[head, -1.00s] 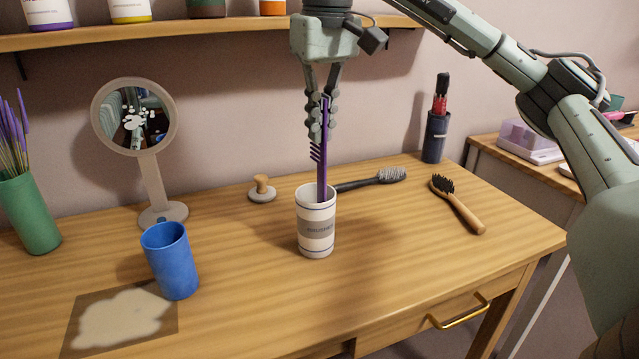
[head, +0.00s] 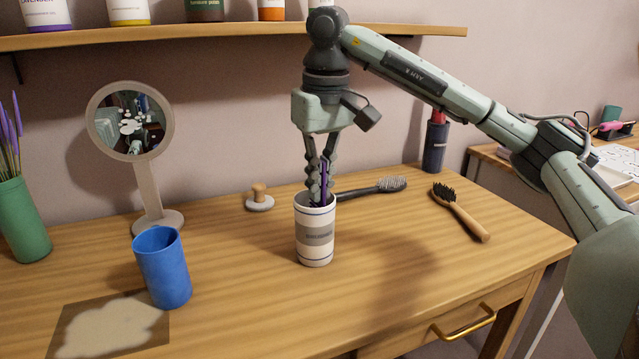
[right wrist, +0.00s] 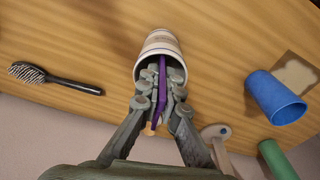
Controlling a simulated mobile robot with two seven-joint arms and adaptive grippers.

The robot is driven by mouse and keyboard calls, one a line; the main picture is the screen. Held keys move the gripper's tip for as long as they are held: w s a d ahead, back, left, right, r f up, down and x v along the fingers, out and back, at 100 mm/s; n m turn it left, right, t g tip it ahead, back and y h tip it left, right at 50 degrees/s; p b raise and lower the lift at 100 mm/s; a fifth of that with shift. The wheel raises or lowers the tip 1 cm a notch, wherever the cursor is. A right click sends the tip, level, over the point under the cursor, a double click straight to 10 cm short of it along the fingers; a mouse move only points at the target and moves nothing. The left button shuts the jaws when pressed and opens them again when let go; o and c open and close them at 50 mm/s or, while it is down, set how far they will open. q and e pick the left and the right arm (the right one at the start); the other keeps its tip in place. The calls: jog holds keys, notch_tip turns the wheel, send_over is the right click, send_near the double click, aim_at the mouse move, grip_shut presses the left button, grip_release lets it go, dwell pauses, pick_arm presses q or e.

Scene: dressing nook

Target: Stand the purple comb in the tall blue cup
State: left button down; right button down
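The purple comb (head: 324,168) is upright in the white striped cup (head: 316,240), its lower part hidden by the cup wall. My right gripper (head: 320,198) points down at the cup's mouth, with its fingertips at or just inside the rim. It is shut on the comb, which shows between the fingers in the right wrist view (right wrist: 162,75). The tall blue cup (head: 163,268) stands upright to the left, apart from the gripper; nothing sticks out of it. It also shows in the right wrist view (right wrist: 275,98). My left gripper is not in view.
A round mirror (head: 148,180) stands behind the blue cup, and a green vase (head: 20,222) is at far left. A black brush (head: 375,188) and a wooden brush (head: 462,213) lie right of the white cup. A shelf (head: 230,31) runs above. The front middle is clear.

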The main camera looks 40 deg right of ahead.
jog(key=shift+f, duration=0.1)
jog(key=shift+f, duration=0.1)
jog(key=c, duration=1.7)
grip_release()
jog(key=shift+c, duration=0.2)
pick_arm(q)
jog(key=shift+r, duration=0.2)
